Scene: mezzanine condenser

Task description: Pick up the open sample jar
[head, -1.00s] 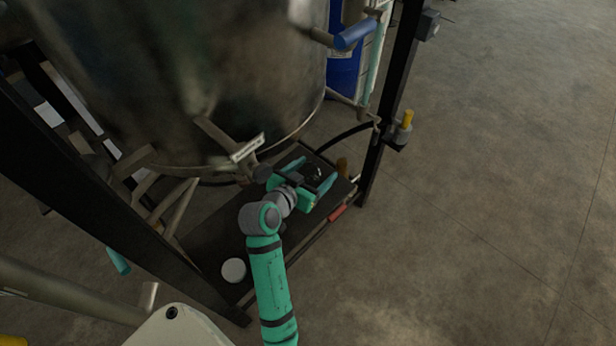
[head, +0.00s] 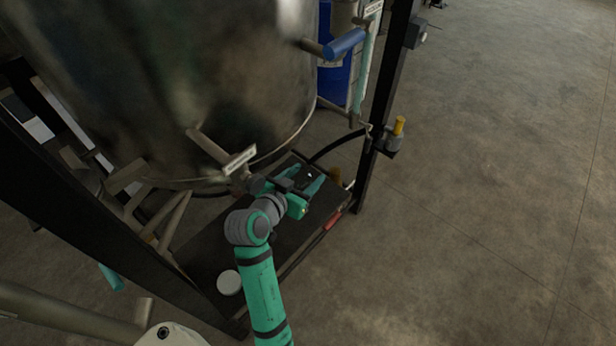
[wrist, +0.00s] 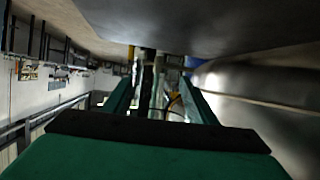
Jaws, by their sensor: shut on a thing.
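My gripper (head: 308,181) is over the far end of the dark shelf (head: 200,250), beneath the big metal vessel. Its two green fingers are shut on a small dark-looking thing, which I take to be the open sample jar (head: 307,174). The jar is mostly hidden by the fingers, and its rim is hard to make out. In the wrist view the fingers (wrist: 155,98) point away from me with something narrow, partly see-through, between them. I cannot tell clearly whether the jar is clear of the shelf.
The metal vessel (head: 200,80) hangs close above my gripper. A black post (head: 385,110) with a yellow-topped fitting (head: 399,126) stands to the right. A white round piece (head: 229,282) lies on the near shelf end. A blue drum (head: 334,88) stands behind. Open floor is at right.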

